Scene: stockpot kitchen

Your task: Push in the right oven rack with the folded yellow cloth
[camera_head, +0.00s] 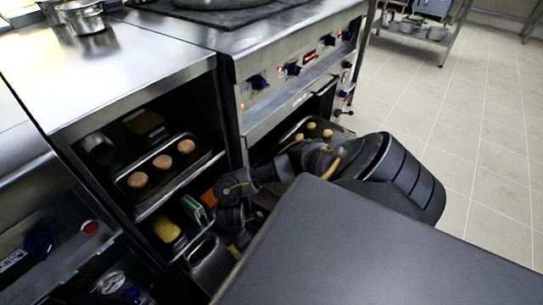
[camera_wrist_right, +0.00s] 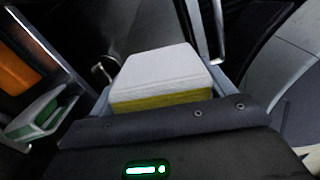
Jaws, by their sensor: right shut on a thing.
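My right gripper (camera_wrist_right: 160,78) is shut on the folded yellow cloth (camera_wrist_right: 158,101). In the wrist view the cloth is a thick block between the two fingers, with a pale, brightly lit top and a yellow edge facing the camera. In the head view my right arm reaches across the oven front, and its gripper (camera_head: 238,234) hangs low beside the shelf unit, mostly dark and partly hidden. A tray with several round buns (camera_head: 311,126) sits in the oven opening under the stove; my arm hides its lower part and the rack. My left gripper is not in view.
The left shelf unit holds a tray of buns (camera_head: 146,190), a yellow item (camera_head: 166,229), a green item (camera_head: 194,209) and an orange item (camera_head: 208,198). A dark flat surface (camera_head: 370,260) fills the front. Tiled floor (camera_head: 480,130) is clear at right.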

